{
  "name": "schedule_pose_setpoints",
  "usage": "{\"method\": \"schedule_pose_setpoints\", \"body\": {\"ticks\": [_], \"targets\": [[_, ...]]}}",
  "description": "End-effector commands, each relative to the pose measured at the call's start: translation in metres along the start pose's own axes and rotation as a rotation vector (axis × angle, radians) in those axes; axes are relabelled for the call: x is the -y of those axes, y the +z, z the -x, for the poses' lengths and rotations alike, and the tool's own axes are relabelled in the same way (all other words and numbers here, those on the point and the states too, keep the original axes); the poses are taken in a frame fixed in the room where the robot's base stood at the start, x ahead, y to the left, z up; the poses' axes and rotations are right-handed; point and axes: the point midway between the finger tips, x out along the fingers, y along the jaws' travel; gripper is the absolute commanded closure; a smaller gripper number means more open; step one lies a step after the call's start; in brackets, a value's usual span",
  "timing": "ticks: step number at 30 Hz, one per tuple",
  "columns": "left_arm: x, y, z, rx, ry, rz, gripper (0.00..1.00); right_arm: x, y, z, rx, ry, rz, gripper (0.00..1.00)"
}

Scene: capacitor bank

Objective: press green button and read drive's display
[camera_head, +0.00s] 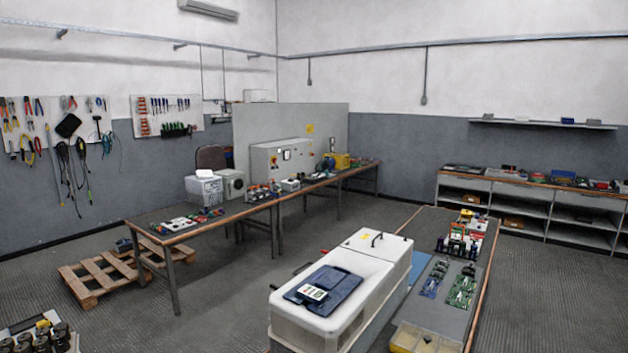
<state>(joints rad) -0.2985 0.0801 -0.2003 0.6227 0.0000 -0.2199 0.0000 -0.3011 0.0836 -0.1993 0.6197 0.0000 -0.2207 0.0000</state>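No gripper of mine shows in this view. A light grey cabinet (265,160) stands on the long bench, with a small bright panel (286,155) on its front that may be a display; I cannot read it. Small coloured spots sit on the cabinet front, too small to tell if one is a green button. In the foreground, a dark blue case (343,287) lies on a white box (300,315). A white plate (313,293) with red and green marks is on the case; I cannot tell if it is a display or buttons.
The long bench (185,236) holds tools and boxes. A table (483,263) with circuit boards and a yellow tray (420,340) stands right of the white box. A wooden pallet (92,280) lies on the left floor. The floor between bench and box (225,295) is clear.

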Motion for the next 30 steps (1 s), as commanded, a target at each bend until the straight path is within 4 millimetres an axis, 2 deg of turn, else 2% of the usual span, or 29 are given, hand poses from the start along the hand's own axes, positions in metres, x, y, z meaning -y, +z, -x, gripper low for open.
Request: {"method": "schedule_pose_setpoints", "body": {"ticks": [7,30], "targets": [[0.0002,0.0018,-0.0001,0.003,0.000,0.000,1.00,0.0009,-0.0004,-0.0001,-0.001,-0.001,-0.001,0.60],[0.0001,0.0036,0.0000,0.005,0.000,0.001,1.00,0.0061,-0.0023,-0.0005,-0.003,-0.006,-0.002,0.60]]}}
